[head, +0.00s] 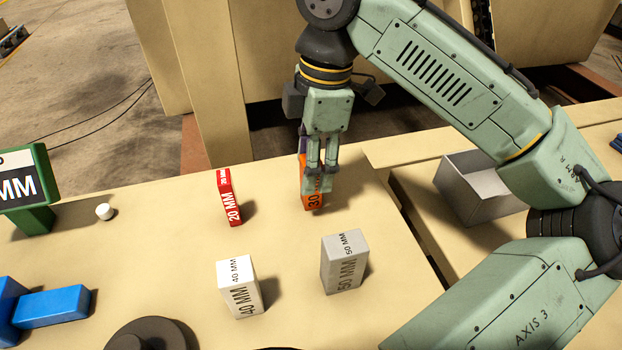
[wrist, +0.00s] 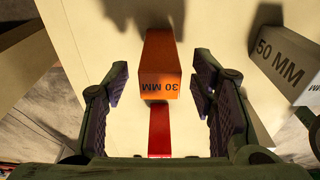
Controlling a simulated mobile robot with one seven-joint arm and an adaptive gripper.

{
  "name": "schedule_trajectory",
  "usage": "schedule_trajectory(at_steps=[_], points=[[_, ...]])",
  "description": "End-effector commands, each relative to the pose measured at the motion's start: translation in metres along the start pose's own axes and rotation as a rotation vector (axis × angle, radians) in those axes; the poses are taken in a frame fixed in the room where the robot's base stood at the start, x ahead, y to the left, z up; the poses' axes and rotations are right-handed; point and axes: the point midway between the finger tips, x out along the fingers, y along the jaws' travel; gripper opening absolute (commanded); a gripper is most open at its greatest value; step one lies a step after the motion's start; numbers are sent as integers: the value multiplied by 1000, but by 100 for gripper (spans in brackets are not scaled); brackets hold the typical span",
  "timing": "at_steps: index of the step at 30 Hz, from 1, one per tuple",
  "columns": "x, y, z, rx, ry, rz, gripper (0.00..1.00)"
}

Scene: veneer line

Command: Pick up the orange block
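The orange block (head: 310,203), marked 30 MM, stands on the beige table at the middle of the head view. My gripper (head: 319,182) is just above and around it, fingers pointing down, and its fingers hide part of the block. In the wrist view the orange block (wrist: 158,68) lies between the two fingers of my gripper (wrist: 160,76). The fingers are open, with a clear gap on each side of the block. I cannot tell exactly how far down the block the fingertips reach.
A red 20 MM block (head: 231,198) stands to the left. A white 40 MM block (head: 240,289) and a grey 50 MM block (head: 344,263) stand nearer. A grey bin (head: 478,198) is at the right. Blue blocks (head: 52,307) and a green-framed sign (head: 40,165) are at the left.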

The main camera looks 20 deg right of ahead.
Motion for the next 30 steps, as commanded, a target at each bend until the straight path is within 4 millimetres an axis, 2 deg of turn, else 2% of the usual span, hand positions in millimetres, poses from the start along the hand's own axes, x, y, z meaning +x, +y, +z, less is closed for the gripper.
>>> schedule_trajectory(at_steps=[2, 23, 30], points=[[0, 0, 0, 0, 0, 0, 47], [0, 0, 0, 0, 0, 0, 0], [-1, 0, 0, 0, 0, 0, 0]])
